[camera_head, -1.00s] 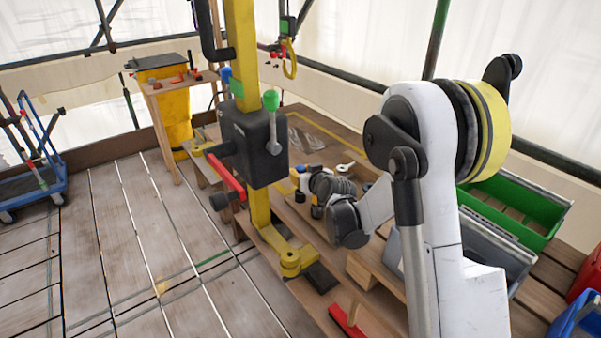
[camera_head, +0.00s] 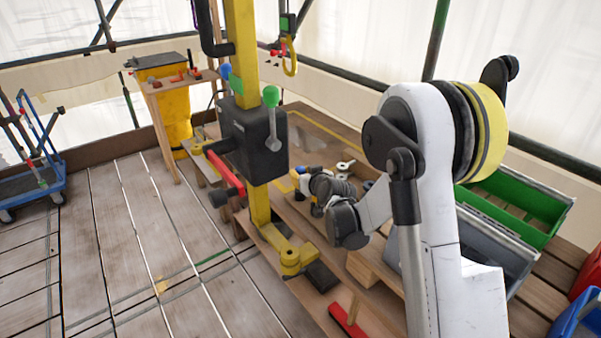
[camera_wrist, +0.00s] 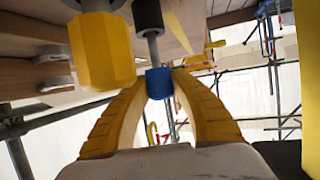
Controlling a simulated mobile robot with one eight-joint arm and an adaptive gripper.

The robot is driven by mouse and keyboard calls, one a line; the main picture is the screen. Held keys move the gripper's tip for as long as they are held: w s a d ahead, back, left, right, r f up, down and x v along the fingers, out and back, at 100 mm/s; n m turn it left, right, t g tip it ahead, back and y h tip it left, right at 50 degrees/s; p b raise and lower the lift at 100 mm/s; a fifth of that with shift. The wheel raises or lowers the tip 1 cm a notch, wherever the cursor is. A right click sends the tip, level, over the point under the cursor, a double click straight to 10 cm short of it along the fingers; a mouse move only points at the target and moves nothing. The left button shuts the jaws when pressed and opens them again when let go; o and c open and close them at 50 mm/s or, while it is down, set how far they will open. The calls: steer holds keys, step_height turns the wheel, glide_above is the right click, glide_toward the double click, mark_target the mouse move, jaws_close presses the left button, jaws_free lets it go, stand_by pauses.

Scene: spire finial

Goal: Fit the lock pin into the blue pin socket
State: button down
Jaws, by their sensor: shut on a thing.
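In the wrist view my gripper (camera_wrist: 160,82) has its two yellow fingers closed on a small blue piece (camera_wrist: 159,84). A grey metal shaft (camera_wrist: 153,50) joins this piece to a black cylinder (camera_wrist: 147,15); together they look like the lock pin, but I cannot tell whether the black part belongs to it. In the head view my gripper (camera_head: 304,182) is small and partly hidden by my own dark wrist, low over the wooden bench. A blue knob (camera_head: 225,70) shows on the yellow post's far side; I cannot tell whether it is the blue pin socket.
A yellow post (camera_head: 242,45) carries a black box (camera_head: 255,140) with a green-knobbed lever (camera_head: 271,105), close left of my gripper. A yellow faceted body (camera_wrist: 100,50) is beside the held piece. Green (camera_head: 515,205) and grey bins stand right.

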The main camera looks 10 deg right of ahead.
steer(key=shift+f, duration=1.05)
steer(key=c, duration=1.1)
jaws_free()
steer(key=v, duration=1.2)
